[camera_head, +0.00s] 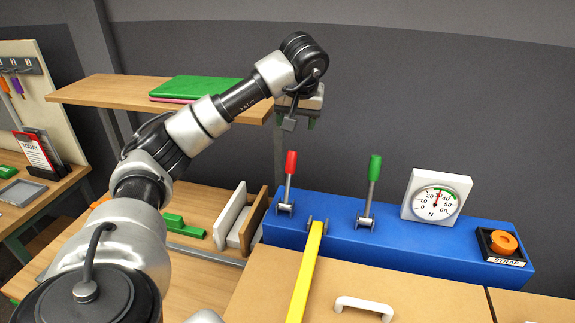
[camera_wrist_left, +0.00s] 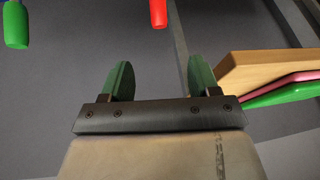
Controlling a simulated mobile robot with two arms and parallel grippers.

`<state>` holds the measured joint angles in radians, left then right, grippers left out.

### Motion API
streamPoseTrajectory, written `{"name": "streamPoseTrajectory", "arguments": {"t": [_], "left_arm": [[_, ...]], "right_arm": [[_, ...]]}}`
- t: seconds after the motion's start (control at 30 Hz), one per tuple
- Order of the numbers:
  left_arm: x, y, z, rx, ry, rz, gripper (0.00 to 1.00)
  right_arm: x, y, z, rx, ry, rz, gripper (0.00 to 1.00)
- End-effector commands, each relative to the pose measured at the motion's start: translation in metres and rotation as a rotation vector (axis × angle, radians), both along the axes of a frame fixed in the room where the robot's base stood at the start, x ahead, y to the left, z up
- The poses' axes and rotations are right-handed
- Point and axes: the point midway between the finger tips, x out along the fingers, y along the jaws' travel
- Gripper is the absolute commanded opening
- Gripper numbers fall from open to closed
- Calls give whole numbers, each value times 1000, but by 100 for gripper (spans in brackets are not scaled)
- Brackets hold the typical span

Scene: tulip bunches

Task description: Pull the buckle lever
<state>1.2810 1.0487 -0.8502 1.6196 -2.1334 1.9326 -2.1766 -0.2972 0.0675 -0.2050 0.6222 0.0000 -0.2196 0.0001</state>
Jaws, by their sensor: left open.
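A blue unit (camera_head: 400,240) holds two upright levers, one with a red handle (camera_head: 291,162) and one with a green handle (camera_head: 375,168). Between their bases a yellow strap (camera_head: 306,270) comes out of a small metal fitting (camera_head: 317,226) and runs down toward the front. My left gripper (camera_head: 296,120) is above and behind the red lever, its fingers partly hidden. In the left wrist view my left gripper (camera_wrist_left: 160,85) is open and empty, with green fingers apart. The red handle (camera_wrist_left: 158,12) and green handle (camera_wrist_left: 16,25) show at the top there, away from the fingers. My right gripper is not seen.
A dial gauge marked N (camera_head: 437,197) and an orange knob labelled STRAP (camera_head: 503,243) are on the unit's right. A wooden shelf (camera_head: 110,92) with green and pink flat items (camera_head: 195,88) is at the left. A white drawer handle (camera_head: 364,305) is in front.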

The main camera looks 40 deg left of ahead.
Motion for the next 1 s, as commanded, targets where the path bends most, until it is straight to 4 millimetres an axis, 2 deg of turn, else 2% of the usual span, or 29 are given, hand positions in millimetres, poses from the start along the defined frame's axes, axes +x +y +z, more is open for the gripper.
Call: {"name": "streamPoseTrajectory", "arguments": {"t": [0.03,0.13,0.3,0.43,0.53,0.8,1.0], "left_arm": [[0,0,-15,0,0,0,61],[0,0,-27,0,0,1,61],[0,1,-41,0,0,1,61],[2,2,-46,-2,1,2,61],[5,7,-57,-2,3,2,61],[17,23,-104,-1,5,3,61],[24,31,-129,-1,1,2,61]], "right_arm": [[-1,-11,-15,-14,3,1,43],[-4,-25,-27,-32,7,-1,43],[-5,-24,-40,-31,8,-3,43],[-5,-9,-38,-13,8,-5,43],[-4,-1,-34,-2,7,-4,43],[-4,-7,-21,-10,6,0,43],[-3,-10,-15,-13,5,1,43]]}}
